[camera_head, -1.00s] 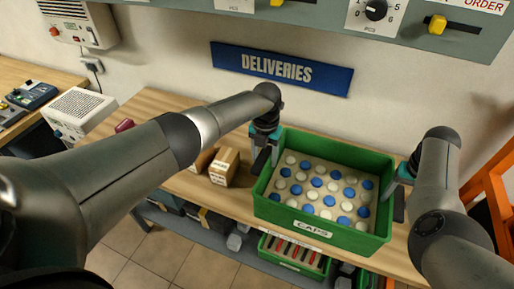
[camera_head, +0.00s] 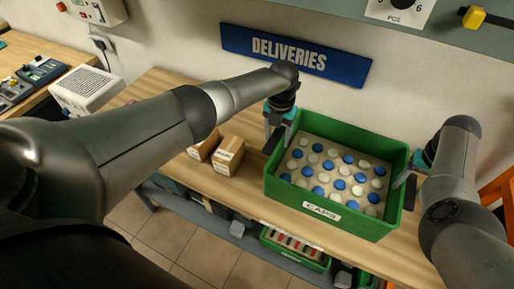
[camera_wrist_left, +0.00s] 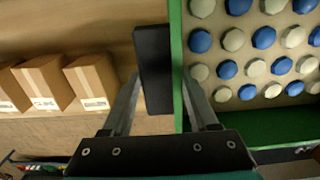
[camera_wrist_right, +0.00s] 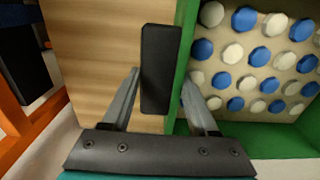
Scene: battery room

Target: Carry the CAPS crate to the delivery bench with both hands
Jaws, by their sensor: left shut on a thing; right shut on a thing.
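The green CAPS crate (camera_head: 330,222) holds rows of blue and white caps and appears over the wooden delivery bench (camera_head: 175,90); I cannot tell whether it touches the top. My left gripper (camera_head: 277,135) is shut on the crate's left wall. My right gripper (camera_head: 412,180) is shut on the right wall. In the right wrist view, the green wall (camera_wrist_right: 184,75) runs between the fingers. The DELIVERIES sign (camera_head: 295,52) is on the wall behind.
Cardboard boxes (camera_head: 228,156) stand on the bench left of the crate. A grey-white device (camera_head: 88,92) stands further left. A lower shelf holds another green crate (camera_head: 295,250). An orange frame (camera_head: 497,195) is at the right edge.

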